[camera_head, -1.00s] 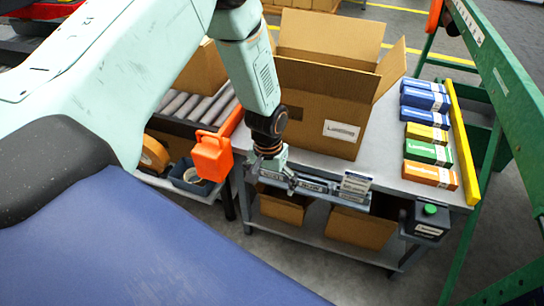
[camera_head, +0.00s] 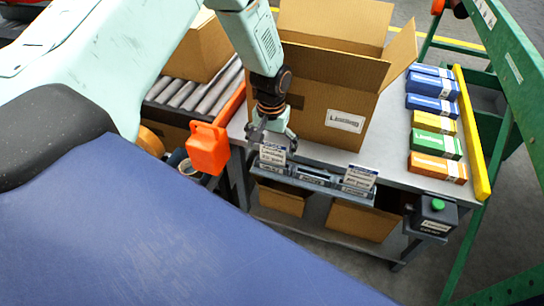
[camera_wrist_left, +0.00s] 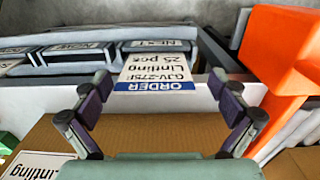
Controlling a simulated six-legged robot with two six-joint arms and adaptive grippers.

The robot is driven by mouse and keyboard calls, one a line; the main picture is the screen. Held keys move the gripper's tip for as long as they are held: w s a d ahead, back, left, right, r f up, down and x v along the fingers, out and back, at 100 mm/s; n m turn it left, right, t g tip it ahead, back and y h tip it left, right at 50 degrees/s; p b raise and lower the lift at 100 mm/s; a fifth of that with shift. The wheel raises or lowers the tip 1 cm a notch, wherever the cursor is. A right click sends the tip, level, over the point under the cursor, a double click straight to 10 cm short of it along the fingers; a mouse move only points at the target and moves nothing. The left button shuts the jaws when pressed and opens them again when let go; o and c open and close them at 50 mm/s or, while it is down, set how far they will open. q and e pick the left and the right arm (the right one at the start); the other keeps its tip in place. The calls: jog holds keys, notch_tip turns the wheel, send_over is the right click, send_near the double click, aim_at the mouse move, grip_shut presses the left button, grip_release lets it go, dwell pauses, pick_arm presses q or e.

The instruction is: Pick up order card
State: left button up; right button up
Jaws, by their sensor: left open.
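The order card (camera_head: 272,156) is a small white card with a dark blue band. It stands upright at the left end of a grey rack on the table's front edge. In the left wrist view the order card (camera_wrist_left: 157,70) reads "ORDER" upside down and shows between my fingertips. My left gripper (camera_head: 268,134) is open and empty, pointing down just behind the card in the head view. Its two fingers (camera_wrist_left: 159,88) are spread on either side of the card, with gaps. My right gripper is not in view.
A second white card (camera_head: 358,180) stands at the rack's (camera_head: 312,178) right end. An open cardboard box (camera_head: 335,95) is close behind my gripper. An orange part (camera_head: 208,149) is at left. Several coloured cartons (camera_head: 437,145) line the table's right side.

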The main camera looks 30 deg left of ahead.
aim_at(272, 156)
pick_arm(q)
jog(key=f, duration=0.1)
jog(key=f+b, duration=0.1)
jog(key=shift+s+d+f, duration=0.2)
jog(key=shift+d+f, duration=0.15)
jog(key=shift+w+f, duration=0.2)
jog(key=shift+f, duration=0.25)
jog(key=shift+a, duration=0.15)
jog(key=shift+c, duration=0.3)
jog(key=shift+s+r, duration=0.15)
jog(key=c, duration=0.7)
jog(key=shift+c, duration=0.5)
